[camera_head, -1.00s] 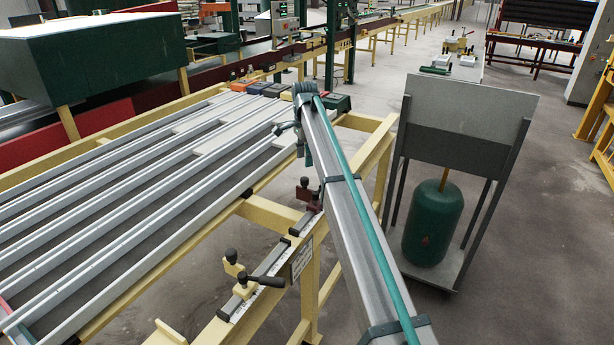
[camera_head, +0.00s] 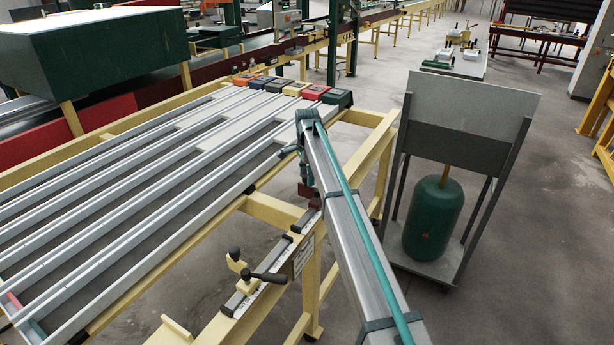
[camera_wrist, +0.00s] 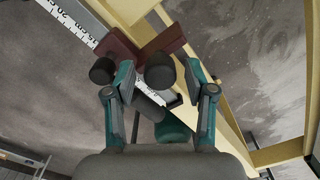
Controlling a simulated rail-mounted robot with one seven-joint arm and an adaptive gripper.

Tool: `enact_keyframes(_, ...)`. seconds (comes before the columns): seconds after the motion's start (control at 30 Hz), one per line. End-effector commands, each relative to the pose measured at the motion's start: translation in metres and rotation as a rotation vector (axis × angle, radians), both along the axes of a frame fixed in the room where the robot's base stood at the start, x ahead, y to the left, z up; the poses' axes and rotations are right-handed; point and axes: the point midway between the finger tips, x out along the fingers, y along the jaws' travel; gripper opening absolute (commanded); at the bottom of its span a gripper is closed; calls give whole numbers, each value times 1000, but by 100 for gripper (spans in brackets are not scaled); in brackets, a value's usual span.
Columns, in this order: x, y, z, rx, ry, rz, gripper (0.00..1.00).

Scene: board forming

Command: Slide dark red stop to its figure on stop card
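The dark red stop (camera_head: 304,189) sits on the scaled rail at the table's right end in the head view, partly hidden behind my gripper (camera_head: 304,160). In the wrist view the dark red stop (camera_wrist: 122,47) lies just past my fingertips, with two black round knobs by it. My gripper (camera_wrist: 160,90) is open there, its teal fingers apart on both sides; I see nothing clasped between them. A white printed card (camera_head: 303,256) hangs on the rail's side below the stop; its print is too small to read.
A yellow stop (camera_head: 238,263) with a black knob and a black handle (camera_head: 264,277) stands nearer on the same rail. Several coloured blocks line the table's far end. A grey cart (camera_head: 465,115) with a green tank (camera_head: 433,218) stands to the right.

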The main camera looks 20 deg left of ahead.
Motion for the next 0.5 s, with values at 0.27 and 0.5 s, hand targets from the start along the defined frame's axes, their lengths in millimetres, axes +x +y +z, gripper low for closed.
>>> enact_keyframes(0.27,0,0,0,0,0,0,5)
enact_keyframes(0.5,0,0,0,-1,1,0,0)
